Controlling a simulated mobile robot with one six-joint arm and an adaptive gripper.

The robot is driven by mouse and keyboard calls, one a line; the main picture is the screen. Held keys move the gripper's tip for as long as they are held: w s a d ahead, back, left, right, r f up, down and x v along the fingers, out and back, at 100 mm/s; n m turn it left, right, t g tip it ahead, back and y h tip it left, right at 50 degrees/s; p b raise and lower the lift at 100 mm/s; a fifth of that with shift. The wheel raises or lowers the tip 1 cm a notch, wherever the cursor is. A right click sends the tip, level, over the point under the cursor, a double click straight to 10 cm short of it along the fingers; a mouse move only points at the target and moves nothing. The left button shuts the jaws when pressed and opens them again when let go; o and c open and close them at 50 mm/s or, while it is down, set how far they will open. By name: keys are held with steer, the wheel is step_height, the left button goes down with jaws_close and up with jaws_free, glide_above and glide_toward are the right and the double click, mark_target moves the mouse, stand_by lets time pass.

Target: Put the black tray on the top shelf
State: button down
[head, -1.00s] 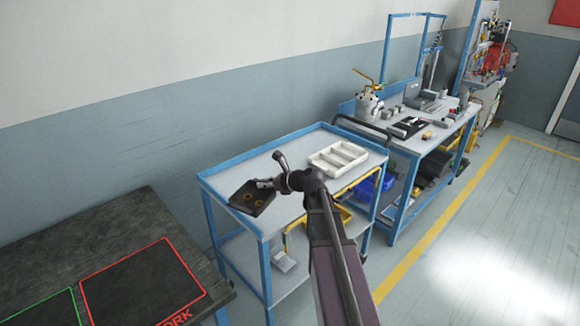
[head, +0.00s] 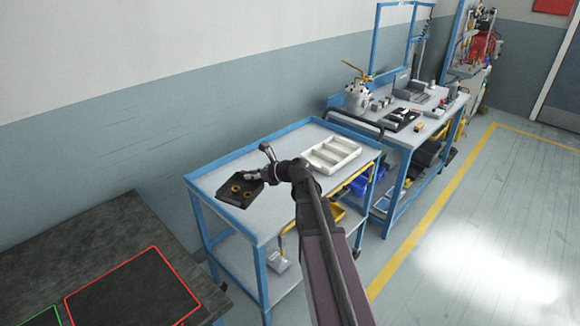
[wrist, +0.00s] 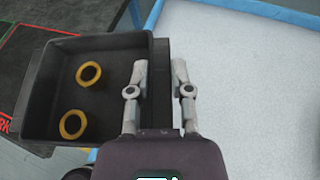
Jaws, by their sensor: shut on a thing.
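The black tray (wrist: 112,112) is a shallow dark box with two yellow rings (wrist: 73,124) lying in it. My gripper (wrist: 160,78) is shut on the tray's right wall in the wrist view, one finger on each side. In the head view the tray (head: 239,202) shows at the left end of the blue cart's top shelf (head: 262,219), with my gripper (head: 260,175) at its right side. In the wrist view the tray appears above and partly beyond the shelf's edge. I cannot tell whether it touches the shelf.
A white compartment tray (head: 331,155) sits at the right on the same shelf. The shelf between the trays is bare. The cart has a raised blue rim (head: 240,153). A dark workbench (head: 95,245) stands at lower left, and a cluttered blue bench (head: 425,124) stands beyond.

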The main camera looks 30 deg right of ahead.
steer(key=shift+f, duration=0.1)
steer(key=shift+s+d+f, duration=0.1)
steer(key=shift+d+f, duration=0.05)
steer(key=s+d+f+m+h+b, duration=0.1)
steer(key=s+d+f+b, duration=0.1)
steer(key=d, duration=0.3)
steer(key=s+d+f+m+t+h+b, duration=0.1)
steer(key=s+d+f+b, duration=0.2)
steer(key=d, duration=0.2)
steer(key=s+d+f+m+t+h+b, duration=0.1)
steer(key=s+d+f+b, duration=0.1)
steer(key=d, duration=0.4)
steer(key=shift+s+f+m+h+b, duration=0.2)
steer(key=shift+s+b, duration=0.1)
steer(key=shift+s, duration=0.1)
steer(key=shift+s+f+m+h+b, duration=0.2)
steer(key=shift+s+b, duration=0.1)
steer(key=shift+s, duration=0.1)
steer(key=shift+s+d, duration=0.2)
steer(key=shift+d, duration=0.05)
steer(key=w, duration=0.5)
steer(key=w+a+f+b, duration=0.1)
steer(key=w, duration=1)
steer(key=shift+a+f, duration=0.2)
steer(key=shift+f, duration=0.05)
steer(key=shift+f+b, duration=0.1)
steer(key=shift+b, duration=0.3)
